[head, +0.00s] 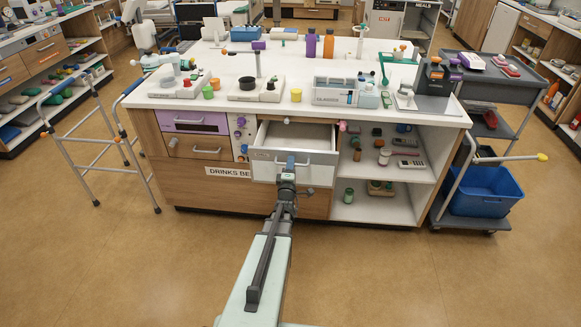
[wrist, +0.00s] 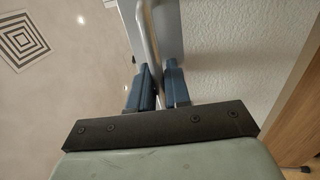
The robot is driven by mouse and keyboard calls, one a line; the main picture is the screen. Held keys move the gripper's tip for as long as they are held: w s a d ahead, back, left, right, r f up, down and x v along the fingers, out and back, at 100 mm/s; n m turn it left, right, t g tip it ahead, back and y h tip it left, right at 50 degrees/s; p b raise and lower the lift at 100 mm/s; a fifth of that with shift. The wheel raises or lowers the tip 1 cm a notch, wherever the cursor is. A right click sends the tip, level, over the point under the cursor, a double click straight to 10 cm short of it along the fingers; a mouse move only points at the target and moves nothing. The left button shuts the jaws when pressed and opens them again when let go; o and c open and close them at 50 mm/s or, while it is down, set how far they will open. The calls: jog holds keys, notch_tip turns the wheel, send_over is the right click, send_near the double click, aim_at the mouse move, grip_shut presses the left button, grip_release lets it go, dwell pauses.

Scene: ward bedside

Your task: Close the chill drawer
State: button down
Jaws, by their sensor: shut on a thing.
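The chill drawer (head: 308,170) is the pale grey and white drawer in the middle of the bedside counter. It stands pulled out towards me, and its white inside (head: 292,136) shows from above and looks empty. My gripper (head: 290,163) is at the drawer front, shut on its bar handle. In the wrist view my gripper's blue fingers (wrist: 159,86) close on either side of the metal drawer handle (wrist: 150,35). Part of the drawer front is hidden behind my gripper in the head view.
A purple-fronted drawer (head: 195,122) is left of the open drawer, and open shelves (head: 400,170) with small items are to its right. The countertop (head: 230,70) holds bottles, cups and trays. A walker (head: 100,150) stands left; a cart with a blue bin (head: 487,190) stands right.

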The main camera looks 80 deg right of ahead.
jog(key=d, duration=2)
jog(key=shift+d, duration=0.2)
jog(key=shift+d, duration=0.1)
jog(key=c, duration=1.5)
grip_release()
jog(key=shift+o, duration=1.2)
jog(key=shift+a+f, duration=0.15)
jog(key=shift+a, duration=0.15)
jog(key=a, duration=0.4)
jog(key=a+f, duration=0.1)
jog(key=a, duration=0.4)
jog(key=a+f, duration=0.1)
jog(key=a, duration=0.3)
jog(key=shift+a, duration=0.15)
